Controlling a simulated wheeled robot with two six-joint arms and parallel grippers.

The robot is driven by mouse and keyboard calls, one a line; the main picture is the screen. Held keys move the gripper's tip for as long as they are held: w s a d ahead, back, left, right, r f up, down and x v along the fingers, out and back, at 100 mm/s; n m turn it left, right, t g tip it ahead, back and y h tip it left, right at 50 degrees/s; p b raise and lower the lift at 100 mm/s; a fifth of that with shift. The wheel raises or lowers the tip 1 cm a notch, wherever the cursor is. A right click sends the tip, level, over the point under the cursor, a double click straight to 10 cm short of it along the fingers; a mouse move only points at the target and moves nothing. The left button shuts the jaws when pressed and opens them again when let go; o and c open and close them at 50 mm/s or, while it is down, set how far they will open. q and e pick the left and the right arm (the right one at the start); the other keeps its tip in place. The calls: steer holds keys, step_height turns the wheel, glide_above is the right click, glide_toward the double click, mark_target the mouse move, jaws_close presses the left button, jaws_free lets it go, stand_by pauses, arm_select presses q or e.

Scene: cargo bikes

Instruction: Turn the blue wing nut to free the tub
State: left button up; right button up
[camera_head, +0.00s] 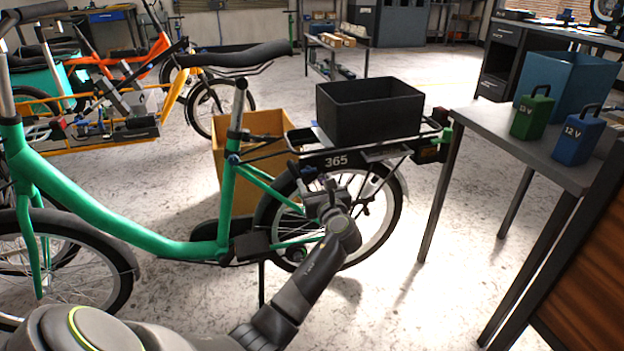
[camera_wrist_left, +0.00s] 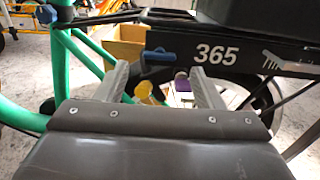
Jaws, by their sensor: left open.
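The black tub (camera_head: 368,112) sits on the rear rack of the green cargo bike (camera_head: 110,215), above a black side panel marked 365. Its lower part also shows at the top of the left wrist view (camera_wrist_left: 265,18). A blue part that looks like the wing nut (camera_wrist_left: 158,57) is at the left end of the panel in that view. In the head view I cannot make it out clearly. My left gripper (camera_head: 312,184) is just below the panel, beside the rear wheel. Its fingers (camera_wrist_left: 160,88) are apart, with nothing held between them. My right gripper is not in view.
A purple part (camera_wrist_left: 182,82) and a yellow part (camera_wrist_left: 146,93) show between my fingers, farther off. A cardboard box (camera_head: 232,190) stands behind the bike. A table (camera_head: 490,125) at right bears a blue bin (camera_head: 560,85) and green and blue batteries. Floor between bike and table is clear.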

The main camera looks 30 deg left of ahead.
mark_target(310, 172)
arm_select(q)
steer(key=shift+b+x, duration=0.5)
steer(key=shift+x, duration=1.65)
steer(key=shift+c, duration=0.4)
steer(key=c, duration=0.9)
